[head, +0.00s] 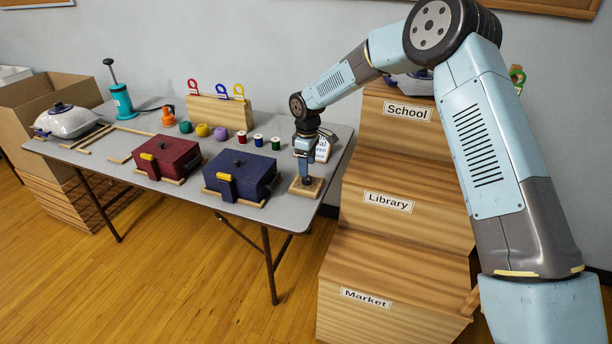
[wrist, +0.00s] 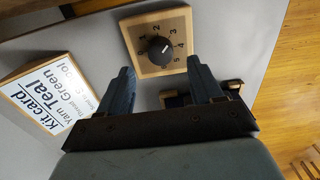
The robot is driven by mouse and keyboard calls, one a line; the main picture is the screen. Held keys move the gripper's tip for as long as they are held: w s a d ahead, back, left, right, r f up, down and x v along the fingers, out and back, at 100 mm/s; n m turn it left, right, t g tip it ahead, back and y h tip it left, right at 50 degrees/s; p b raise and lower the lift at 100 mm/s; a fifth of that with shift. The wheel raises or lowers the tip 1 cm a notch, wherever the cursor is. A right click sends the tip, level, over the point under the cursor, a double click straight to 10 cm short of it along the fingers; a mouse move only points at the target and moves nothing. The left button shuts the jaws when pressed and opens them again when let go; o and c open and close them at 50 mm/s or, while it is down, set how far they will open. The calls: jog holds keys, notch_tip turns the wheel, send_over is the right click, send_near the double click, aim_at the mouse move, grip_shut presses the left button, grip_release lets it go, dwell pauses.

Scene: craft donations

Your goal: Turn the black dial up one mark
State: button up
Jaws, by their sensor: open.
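The black dial (wrist: 160,51) sits on a square wooden plate (wrist: 149,24) with numbers printed around it. A small pale mark shows on the dial's upper right; I cannot tell exactly which number it meets. In the head view, the plate (head: 314,186) lies at the table's right front corner, and the dial is hidden behind my gripper (head: 305,178). My gripper points down over the plate. In the wrist view, its two fingers (wrist: 160,68) are apart, one toward each side of the dial, with nothing held between them. Contact with the dial cannot be told.
A blue box (head: 240,175) and a maroon box (head: 167,157) stand left on the grey table (head: 120,170). Stacked wooden bins (head: 398,168) stand close on the right. Thread spools (head: 258,140) stand behind.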

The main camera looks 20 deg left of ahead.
aim_at(307, 178)
jog(key=shift+f, duration=2.65)
